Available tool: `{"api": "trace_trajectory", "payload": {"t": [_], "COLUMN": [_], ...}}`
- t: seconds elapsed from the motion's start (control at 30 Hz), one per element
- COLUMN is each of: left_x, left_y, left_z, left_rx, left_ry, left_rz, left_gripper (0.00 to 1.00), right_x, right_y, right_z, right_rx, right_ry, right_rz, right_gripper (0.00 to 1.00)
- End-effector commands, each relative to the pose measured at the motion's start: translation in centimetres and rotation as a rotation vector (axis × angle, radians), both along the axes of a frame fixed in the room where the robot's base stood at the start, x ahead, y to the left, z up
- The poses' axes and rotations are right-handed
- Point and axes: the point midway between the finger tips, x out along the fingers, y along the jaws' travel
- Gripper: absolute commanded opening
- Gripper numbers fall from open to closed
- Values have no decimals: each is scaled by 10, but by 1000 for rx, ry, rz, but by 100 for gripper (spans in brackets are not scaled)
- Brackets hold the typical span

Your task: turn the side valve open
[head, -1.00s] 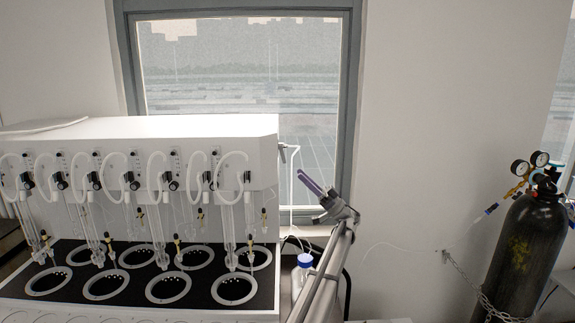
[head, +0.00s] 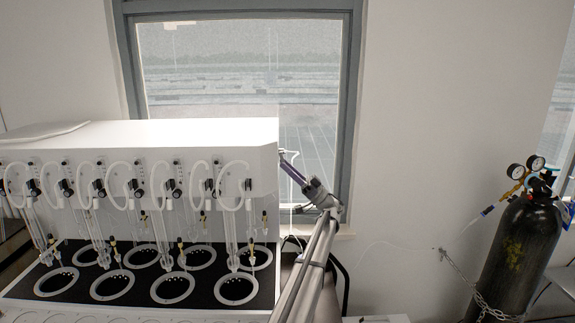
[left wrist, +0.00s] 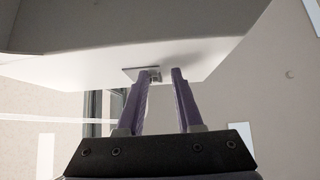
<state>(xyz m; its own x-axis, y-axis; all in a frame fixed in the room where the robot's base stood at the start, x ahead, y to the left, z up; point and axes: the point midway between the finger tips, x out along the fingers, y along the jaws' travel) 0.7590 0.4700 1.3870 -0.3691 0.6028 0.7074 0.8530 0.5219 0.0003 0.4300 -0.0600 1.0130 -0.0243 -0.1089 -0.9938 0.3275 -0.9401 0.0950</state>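The side valve (head: 284,153) is a small metal fitting on the right side wall of the white distiller (head: 200,130). In the left wrist view, the valve (left wrist: 150,73) has a square plate against the white wall and sits just beyond the fingertips. My left gripper (head: 288,166) has purple fingers that point up and left at the valve. In the left wrist view the gripper (left wrist: 160,75) is open, with a clear gap and nothing held between the fingers. The left finger partly overlaps the valve; I cannot tell whether it touches. My right gripper is not in view.
The distiller front carries several glass tubes and hoses above a black deck (head: 210,255) with round openings. A window (head: 310,140) is behind my left arm. A black gas cylinder (head: 518,255) with gauges and a chain stands at the right. The wall between is clear.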

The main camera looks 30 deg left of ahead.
Motion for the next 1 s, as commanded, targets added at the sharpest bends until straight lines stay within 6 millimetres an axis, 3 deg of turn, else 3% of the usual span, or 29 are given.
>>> {"api": "trace_trajectory", "payload": {"t": [0.1, 0.4, 1.0], "left_x": [0, 0, 0], "left_y": [0, 0, 0], "left_z": [-1, -1, -1], "left_rx": [0, 0, 0], "left_ry": [0, 1, 1], "left_rz": [0, 1, 1], "left_gripper": [33, 0, 0], "right_x": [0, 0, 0], "right_y": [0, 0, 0], "right_z": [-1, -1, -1], "right_rx": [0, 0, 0], "right_ry": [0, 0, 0], "right_rz": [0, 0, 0], "right_gripper": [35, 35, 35]}}
